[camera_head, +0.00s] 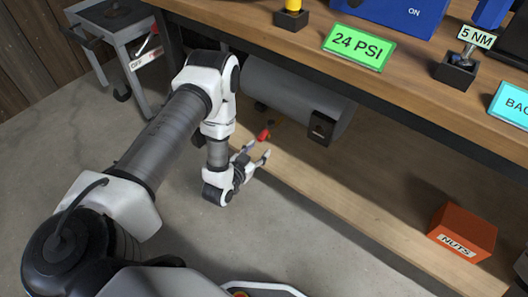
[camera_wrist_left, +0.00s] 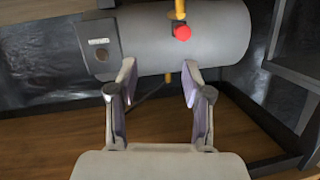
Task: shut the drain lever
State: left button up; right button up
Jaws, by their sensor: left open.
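The drain lever (camera_wrist_left: 179,10) shows in the left wrist view as a yellow bar with a red knob (camera_wrist_left: 182,32), in front of a grey tank (camera_wrist_left: 222,30). Another short yellow piece (camera_wrist_left: 168,78) shows at the tank's edge. In the head view the tank (camera_head: 285,92) is under the bench and the red knob (camera_head: 263,135) shows just beyond my left gripper (camera_head: 259,151). That gripper is open and empty, and its fingers (camera_wrist_left: 159,72) point toward the tank, with the knob beyond the right finger. I cannot tell whether they touch. My right gripper is out of view.
The wooden bench top (camera_head: 400,85) overhangs the tank. A lower shelf (camera_head: 340,205) runs below it, with an orange NUTS box (camera_head: 462,232) at right. A 24 PSI sign (camera_head: 358,47) stands on top. A grey cart (camera_head: 118,42) stands upper left. Concrete floor is open at left.

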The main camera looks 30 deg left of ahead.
aim_at(260, 140)
pick_arm(q)
jog(key=w+a+f+t+b, duration=0.1)
jog(key=w+b, duration=0.1)
jog(key=w, duration=0.1)
jog(key=w+a+f+t+b, duration=0.1)
jog(key=w+b, duration=0.1)
jog(key=b, duration=0.1)
jog(key=w+a+f+b, duration=0.1)
jog(key=w+b, duration=0.2)
jog(key=shift+w+a+f+t+y, duration=0.3)
jog(key=shift+w+a+t+y, duration=0.05)
jog(key=shift+a+t+y, duration=0.05)
jog(key=shift+w+r, duration=0.15)
jog(key=shift+w, duration=0.15)
grip_shut()
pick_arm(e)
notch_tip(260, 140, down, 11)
